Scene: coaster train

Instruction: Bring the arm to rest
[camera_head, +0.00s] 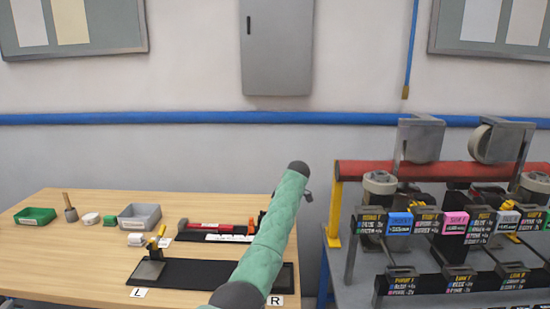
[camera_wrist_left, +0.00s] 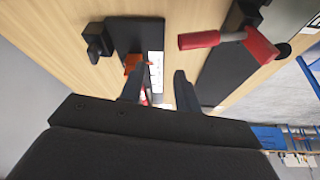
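My left gripper (camera_wrist_left: 158,78) shows in the left wrist view, over the wooden table (camera_wrist_left: 70,25). Its two dark fingers stand apart, with a gap between them. Nothing is clearly held; a small red and white patch shows behind the gap. A teal arm link of mine (camera_head: 272,235) crosses the middle of the head view, over the table's right end. I cannot make out a gripper on it there. My right gripper is in neither view.
The table (camera_head: 60,270) holds a green bin (camera_head: 35,216), a grey bin (camera_head: 139,217), a red-handled tool (camera_head: 205,226) and a black mat (camera_head: 200,276). A rack with a red beam (camera_head: 360,171) and colored signs stands at right. The table's front left is clear.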

